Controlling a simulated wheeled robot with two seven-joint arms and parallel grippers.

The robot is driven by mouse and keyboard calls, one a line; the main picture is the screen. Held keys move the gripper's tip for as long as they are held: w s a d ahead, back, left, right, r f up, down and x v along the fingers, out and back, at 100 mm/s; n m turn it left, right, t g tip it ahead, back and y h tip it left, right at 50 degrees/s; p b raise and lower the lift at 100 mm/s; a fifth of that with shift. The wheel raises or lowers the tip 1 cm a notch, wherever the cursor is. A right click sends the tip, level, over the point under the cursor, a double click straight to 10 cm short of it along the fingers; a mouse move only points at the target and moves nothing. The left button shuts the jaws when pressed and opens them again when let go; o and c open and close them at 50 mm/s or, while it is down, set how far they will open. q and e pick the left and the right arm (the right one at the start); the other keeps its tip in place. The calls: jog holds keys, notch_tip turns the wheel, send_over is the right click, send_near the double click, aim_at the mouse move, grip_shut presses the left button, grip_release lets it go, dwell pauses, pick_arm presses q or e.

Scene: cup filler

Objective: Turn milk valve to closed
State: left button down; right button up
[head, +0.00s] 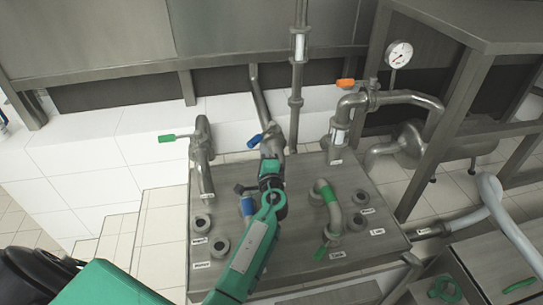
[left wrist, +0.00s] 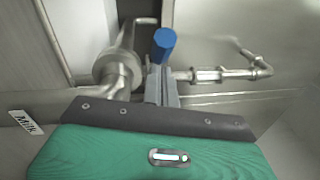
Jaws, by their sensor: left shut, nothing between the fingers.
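A valve with a blue handle (head: 256,140) stands on its pipe at the back middle of the metal panel. In the left wrist view its blue handle (left wrist: 164,44) rises just past the fingertips, and a label reading "Milk" (left wrist: 27,122) shows at the left. My left gripper (head: 270,148) is at this valve, with its fingers (left wrist: 162,84) shut and nothing held between them. The fingertips look close to the blue handle; whether they touch it I cannot tell. Part of the valve body is hidden behind my gripper. My right gripper is not in view.
A green-handled valve (head: 174,137) stands to the left and an orange-handled valve (head: 346,83) to the right. A pressure gauge (head: 398,54) is at the upper right. A bent pipe with a green band (head: 327,193) stands on the panel (head: 295,245).

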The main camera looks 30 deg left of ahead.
pick_arm(q)
jog(key=shift+w+a, duration=0.1)
jog(key=shift+a, duration=0.25)
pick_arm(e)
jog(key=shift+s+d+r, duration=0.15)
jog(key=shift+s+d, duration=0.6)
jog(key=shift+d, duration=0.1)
